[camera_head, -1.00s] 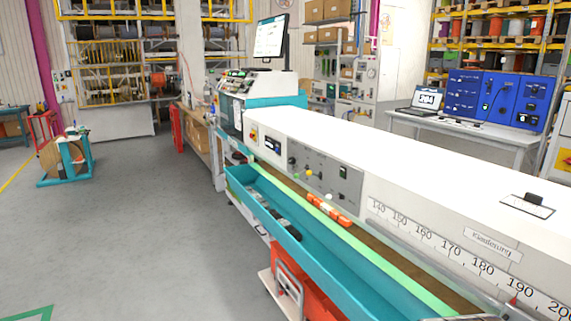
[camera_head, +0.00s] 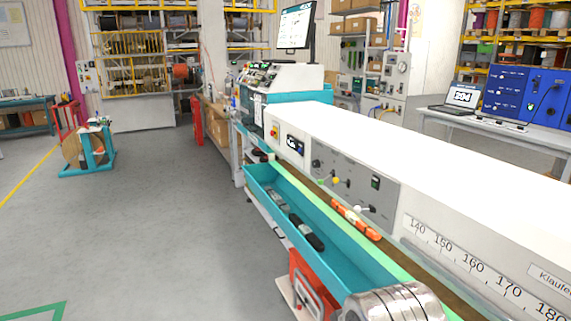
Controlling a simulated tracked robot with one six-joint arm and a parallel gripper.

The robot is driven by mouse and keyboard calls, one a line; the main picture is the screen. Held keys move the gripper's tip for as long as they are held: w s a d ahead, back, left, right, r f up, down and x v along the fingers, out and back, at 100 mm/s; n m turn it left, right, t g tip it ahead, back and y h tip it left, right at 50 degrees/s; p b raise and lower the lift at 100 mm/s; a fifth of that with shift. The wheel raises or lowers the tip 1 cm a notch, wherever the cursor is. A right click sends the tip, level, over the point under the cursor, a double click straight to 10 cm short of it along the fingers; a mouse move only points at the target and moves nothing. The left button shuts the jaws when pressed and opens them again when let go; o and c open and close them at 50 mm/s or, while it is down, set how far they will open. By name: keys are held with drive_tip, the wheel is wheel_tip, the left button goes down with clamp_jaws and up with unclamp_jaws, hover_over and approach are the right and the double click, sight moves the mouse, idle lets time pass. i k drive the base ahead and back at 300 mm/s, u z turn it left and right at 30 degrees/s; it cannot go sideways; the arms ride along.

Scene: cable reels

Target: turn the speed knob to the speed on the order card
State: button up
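A grey control panel (camera_head: 352,188) is on the front of the long white machine. No order card can be made out. A small dark display (camera_head: 294,143) sits on the machine front, left of the panel. My gripper is not recognisable in view; a silver ribbed cylindrical part at the bottom right may be part of my arm.
A teal trough (camera_head: 325,255) runs along the machine front with dark tools in it. An orange tool (camera_head: 355,218) lies on the ledge under the panel. A monitor (camera_head: 297,28) stands at the machine's far end. Grey floor (camera_head: 160,220) is free to the left.

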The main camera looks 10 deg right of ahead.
sight(315, 163)
drive_tip(key=u, duration=0.35)
drive_tip(key=i, duration=0.7)
drive_tip(key=u, duration=0.5)
drive_tip(key=i, duration=1.7)
drive_tip(key=z, duration=0.15)
